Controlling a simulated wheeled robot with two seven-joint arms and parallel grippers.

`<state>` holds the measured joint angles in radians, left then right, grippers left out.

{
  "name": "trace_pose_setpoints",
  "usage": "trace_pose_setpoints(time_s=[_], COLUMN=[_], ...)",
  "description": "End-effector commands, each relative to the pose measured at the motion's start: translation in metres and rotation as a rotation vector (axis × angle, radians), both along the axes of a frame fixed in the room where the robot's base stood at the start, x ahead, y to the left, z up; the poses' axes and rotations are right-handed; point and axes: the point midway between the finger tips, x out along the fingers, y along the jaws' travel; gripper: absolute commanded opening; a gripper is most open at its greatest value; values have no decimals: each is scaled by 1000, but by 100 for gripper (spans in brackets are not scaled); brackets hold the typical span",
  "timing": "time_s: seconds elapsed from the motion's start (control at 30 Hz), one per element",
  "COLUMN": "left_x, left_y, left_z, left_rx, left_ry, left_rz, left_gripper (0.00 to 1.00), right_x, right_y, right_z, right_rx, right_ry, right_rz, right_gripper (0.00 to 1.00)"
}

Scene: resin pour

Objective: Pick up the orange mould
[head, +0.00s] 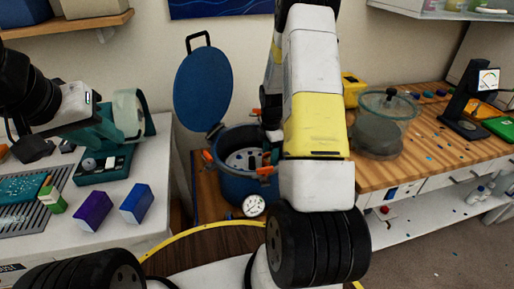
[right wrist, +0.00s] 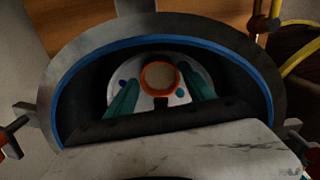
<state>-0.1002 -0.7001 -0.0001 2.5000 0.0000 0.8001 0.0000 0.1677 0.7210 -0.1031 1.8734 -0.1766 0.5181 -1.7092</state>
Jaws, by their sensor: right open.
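The orange mould (right wrist: 146,79) shows in the right wrist view as a small ring with a pale middle, on a light round plate inside the blue pressure pot (head: 232,178). My right gripper (right wrist: 162,92) is open, with a teal finger on each side of the mould and apart from it. In the head view my right arm reaches over the pot and hides that gripper. I cannot make out the mould there. My left arm's white end (head: 72,104) hangs over the left bench; its fingers cannot be made out.
The pot's round blue lid (head: 203,87) stands open behind it, and orange-tipped clamps stick out around the rim. A pressure gauge (head: 253,205) sits at the pot's front. The left bench holds a purple box (head: 93,210) and a blue box (head: 137,203). A glass vessel (head: 382,130) stands on the wooden bench.

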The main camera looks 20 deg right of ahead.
Motion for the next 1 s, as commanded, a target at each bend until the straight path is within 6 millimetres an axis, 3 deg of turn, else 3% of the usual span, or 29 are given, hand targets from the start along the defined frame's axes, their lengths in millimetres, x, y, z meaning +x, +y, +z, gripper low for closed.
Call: trace_pose_setpoints(time_s=[0.13,0.43,0.7,1.0], left_x=[0,0,0,0], left_y=[0,0,0,0], left_z=[0,0,0,0], left_rx=[0,0,0,0], left_ry=[0,0,0,0], left_rz=[0,0,0,0], left_gripper=[33,33,33,33], right_x=[0,1,1,1], right_y=[0,0,0,0], right_z=[-20,-25,-25,-20], right_rx=[0,0,0,0], right_ry=[2,-1,-1,-2], right_rz=[-1,-1,-2,-2], right_gripper=[62,62,11,9])
